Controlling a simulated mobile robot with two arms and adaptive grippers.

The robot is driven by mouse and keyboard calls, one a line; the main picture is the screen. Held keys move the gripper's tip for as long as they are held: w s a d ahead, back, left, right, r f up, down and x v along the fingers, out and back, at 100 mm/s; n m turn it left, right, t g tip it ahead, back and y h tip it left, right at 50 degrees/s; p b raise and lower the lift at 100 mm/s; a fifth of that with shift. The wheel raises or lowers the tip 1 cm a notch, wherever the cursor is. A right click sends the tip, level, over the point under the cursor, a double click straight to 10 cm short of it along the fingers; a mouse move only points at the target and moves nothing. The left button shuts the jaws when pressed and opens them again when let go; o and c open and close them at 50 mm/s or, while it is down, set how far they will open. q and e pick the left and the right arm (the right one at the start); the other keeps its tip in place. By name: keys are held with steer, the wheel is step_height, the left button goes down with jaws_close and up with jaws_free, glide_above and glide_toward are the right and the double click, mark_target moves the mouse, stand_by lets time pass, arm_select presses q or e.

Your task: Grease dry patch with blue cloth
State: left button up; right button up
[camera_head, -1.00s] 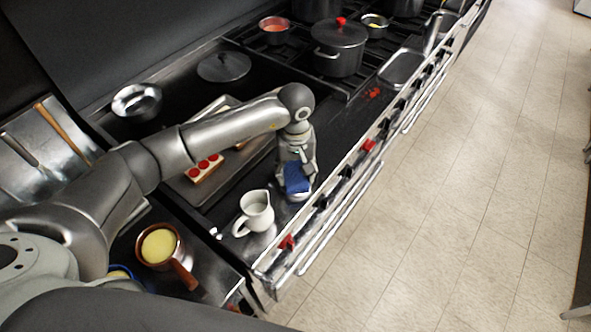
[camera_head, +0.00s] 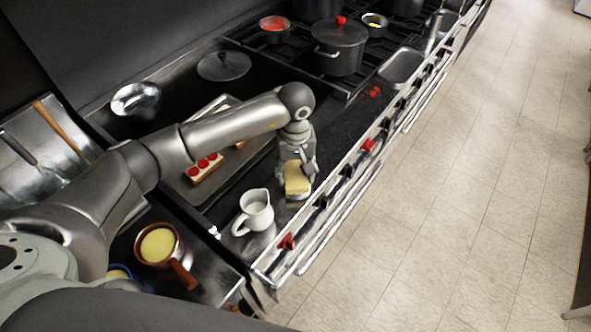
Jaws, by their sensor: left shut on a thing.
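My left gripper (camera_head: 296,178) is shut on a folded cloth (camera_head: 297,180) over the dark cooktop surface (camera_head: 345,140), near its front edge. The cloth's visible face is pale yellow; no blue shows on it now. A small light grey area (camera_head: 297,199) shows just under the cloth. I cannot tell whether it is the dry patch or something else. I cannot tell whether the cloth touches the surface, as the gripper hides part of it. My right gripper is not in view.
A white pitcher (camera_head: 255,212) stands close to the left of the cloth. A tray (camera_head: 184,187) with a red-topped block (camera_head: 206,167) lies behind. A lidded pot (camera_head: 338,50) stands farther back. A brown pan (camera_head: 158,240) sits at front left. Knobs (camera_head: 286,241) and a rail line the front.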

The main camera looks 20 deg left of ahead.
mark_target(296, 173)
arm_select(q)
steer(key=shift+s+f+b, duration=0.15)
steer(key=shift+f+b, duration=0.05)
steer(key=shift+b, duration=0.1)
stand_by(1.2)
steer(key=shift+r+p, duration=0.4)
steer(key=shift+r, duration=0.55)
steer(key=shift+r+p, duration=0.8)
steer(key=shift+r, duration=1.9)
